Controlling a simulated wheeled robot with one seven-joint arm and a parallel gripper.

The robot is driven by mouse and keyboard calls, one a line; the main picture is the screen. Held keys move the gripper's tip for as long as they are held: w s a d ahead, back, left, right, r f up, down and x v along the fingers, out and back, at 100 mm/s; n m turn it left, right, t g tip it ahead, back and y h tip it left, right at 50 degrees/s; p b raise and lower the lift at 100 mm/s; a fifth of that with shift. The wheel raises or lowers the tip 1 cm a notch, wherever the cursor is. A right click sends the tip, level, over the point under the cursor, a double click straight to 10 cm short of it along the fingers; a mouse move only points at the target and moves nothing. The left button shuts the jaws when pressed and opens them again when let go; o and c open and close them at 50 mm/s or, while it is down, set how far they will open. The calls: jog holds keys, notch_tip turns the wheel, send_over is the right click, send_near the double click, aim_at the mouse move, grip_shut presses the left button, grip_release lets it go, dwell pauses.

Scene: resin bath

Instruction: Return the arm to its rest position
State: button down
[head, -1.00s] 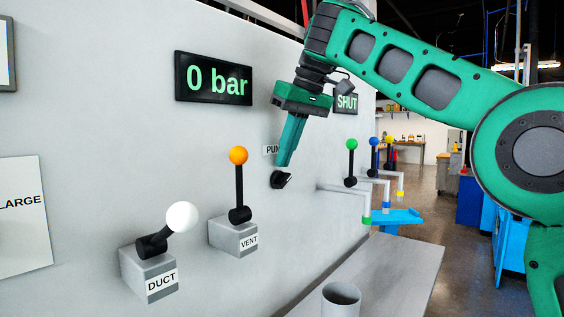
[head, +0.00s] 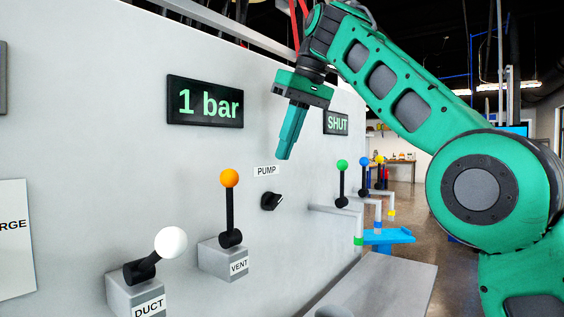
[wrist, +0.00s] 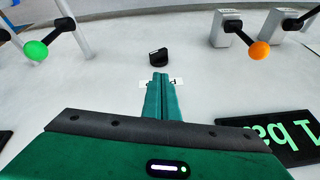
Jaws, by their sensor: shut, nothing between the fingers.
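My green gripper (head: 284,157) is in front of the grey panel in the head view, pointing down, above and to the right of the PUMP label. Its fingers are together and hold nothing. The wrist view also shows my gripper (wrist: 161,76) with the black pump knob (wrist: 158,57) just beyond the fingertips, apart from them. In the head view the pump knob (head: 272,201) is below the PUMP label (head: 266,170).
The panel has a display reading 1 bar (head: 205,101), a SHUT display (head: 338,123), an orange-tipped VENT lever (head: 230,207) and a white-tipped DUCT lever (head: 157,256). A grey bench (head: 390,285) runs below.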

jog(key=shift+s+d+r, duration=0.1)
jog(key=shift+d+r, duration=0.05)
jog(key=shift+r, duration=0.15)
dwell(0.4)
jog(key=d+f+m+h, duration=0.1)
jog(key=d+f+m, duration=0.1)
jog(key=d+f, duration=0.5)
jog(key=d+f+m+h, duration=0.2)
jog(key=d+m, duration=0.1)
jog(key=d, duration=0.7)
jog(key=s+d+f+m, duration=0.2)
jog(key=s+d+f, duration=0.1)
jog(key=d+f, duration=0.3)
jog(key=s+d+f+m, duration=0.1)
jog(key=s+d+f, duration=0.25)
jog(key=d, duration=0.35)
jog(key=s+d+f+m+g+h, duration=0.15)
jog(key=s+d+f+m, duration=0.25)
jog(key=s+d+f, duration=0.7)
jog(key=s+f+m+y, duration=0.1)
jog(key=s+f+m, duration=0.1)
jog(key=s+f, duration=1.3)
jog(key=shift+s+a+f+m+g, duration=0.25)
jog(key=shift+s+f+m+g, duration=0.15)
jog(key=shift+s, duration=0.25)
